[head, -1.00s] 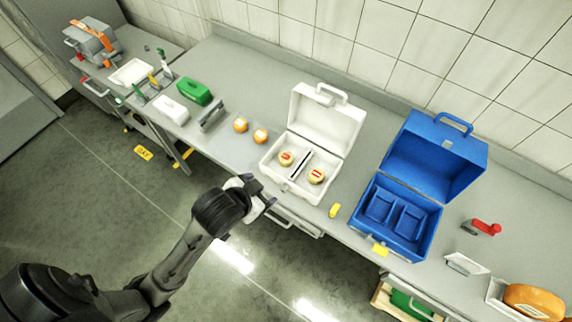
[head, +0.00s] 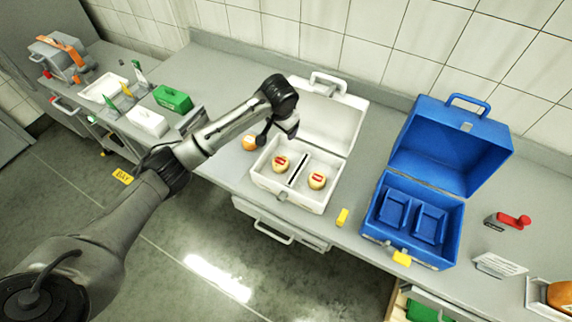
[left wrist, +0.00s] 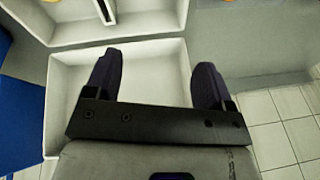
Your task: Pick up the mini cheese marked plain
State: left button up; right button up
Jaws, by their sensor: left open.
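Two mini cheeses with red labels, one on the left (head: 281,164) and one on the right (head: 317,181), sit in the two halves of the open white case (head: 262,181). An orange mini cheese (head: 249,143) sits on the counter left of the case. A second orange one, seen earlier, is hidden behind my arm. No marking is readable, so I cannot tell which is plain. My left gripper (head: 277,135) is raised near the case's left back side, open and empty. In the left wrist view its fingers (left wrist: 158,62) are apart over the white lid; cheese edges show at the top.
An open blue case (head: 457,205) stands right of the white one. A yellow block (head: 342,217) lies between them near the front edge. A green box (head: 172,98) and white box (head: 147,122) stand left. The tiled wall (head: 370,40) runs behind.

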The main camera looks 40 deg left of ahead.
aim_at(281, 161)
pick_arm(q)
jog(key=f+n+g, duration=0.1)
jog(key=f, duration=0.4)
jog(key=s+f+n+h, duration=0.1)
jog(key=f+n, duration=0.1)
jog(key=f, duration=0.4)
jog(key=s+f+n+g+b, duration=0.1)
jog(key=f, duration=0.4)
jog(key=shift+d+f+g+h, duration=0.3)
jog(key=shift+f, duration=0.05)
jog(key=c, duration=0.7)
jog(key=shift+r, duration=0.1)
